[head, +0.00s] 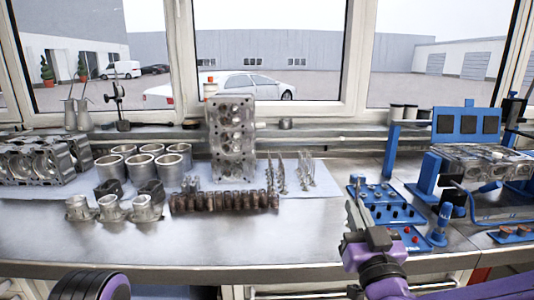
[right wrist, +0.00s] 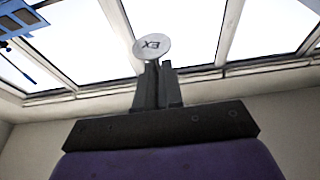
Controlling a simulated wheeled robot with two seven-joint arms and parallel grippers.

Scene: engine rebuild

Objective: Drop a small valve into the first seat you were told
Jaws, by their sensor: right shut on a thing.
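My right gripper (head: 355,215) stands over the front of the bench, left of the blue tray. In the right wrist view its two dark fingers (right wrist: 157,85) are shut on a small valve (right wrist: 152,46). The valve's round pale head shows above the fingertips and bears the letters "EX"; its stem is hidden between the fingers. A cylinder head (head: 490,160) lies in a blue fixture at the right; its seats are too small to tell apart. Other valves (head: 305,172) stand in rows on the pale sheet. My left gripper is out of view.
A blue tray (head: 390,215) with small parts lies beside my right gripper. A tall metal block (head: 232,135) stands at the back middle. Cylinder sleeves (head: 172,172), pistons (head: 142,210) and an engine block (head: 40,162) fill the left. The bench front (head: 240,245) is clear.

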